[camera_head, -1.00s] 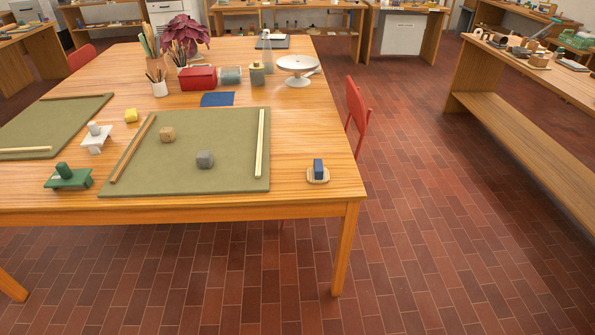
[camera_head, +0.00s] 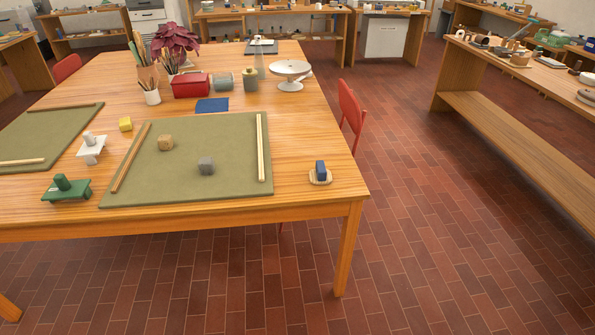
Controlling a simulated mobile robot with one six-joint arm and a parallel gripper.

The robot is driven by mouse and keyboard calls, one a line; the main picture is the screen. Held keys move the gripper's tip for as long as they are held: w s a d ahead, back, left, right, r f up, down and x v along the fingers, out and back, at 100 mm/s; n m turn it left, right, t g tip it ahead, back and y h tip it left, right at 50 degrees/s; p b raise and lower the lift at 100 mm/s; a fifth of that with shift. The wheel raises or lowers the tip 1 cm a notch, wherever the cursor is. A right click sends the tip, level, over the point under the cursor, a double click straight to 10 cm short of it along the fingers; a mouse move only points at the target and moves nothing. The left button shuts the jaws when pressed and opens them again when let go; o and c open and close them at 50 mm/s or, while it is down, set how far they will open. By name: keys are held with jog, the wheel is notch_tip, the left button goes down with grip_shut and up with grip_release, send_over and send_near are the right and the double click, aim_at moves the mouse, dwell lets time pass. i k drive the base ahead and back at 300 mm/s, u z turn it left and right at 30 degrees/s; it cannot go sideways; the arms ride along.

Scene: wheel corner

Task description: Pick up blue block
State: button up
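The blue block (camera_head: 320,169) stands on a small pale saucer or coaster (camera_head: 320,180) near the right front corner of the wooden table (camera_head: 230,214). Nothing lies on top of it. My gripper is not in view, and no part of my arm shows.
Green (camera_head: 67,188) and white (camera_head: 91,149) objects stand farther left. A red chair (camera_head: 351,112) is at the table's right side. Brick floor (camera_head: 440,230) is clear at right.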

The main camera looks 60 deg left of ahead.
aim_at(319, 176)
jog(key=u, duration=0.55)
jog(key=k, duration=0.3)
jog(key=u, duration=2.8)
jog(key=k, duration=0.7)
jog(key=z, duration=0.2)
jog(key=i, duration=0.65)
jog(key=z, duration=0.1)
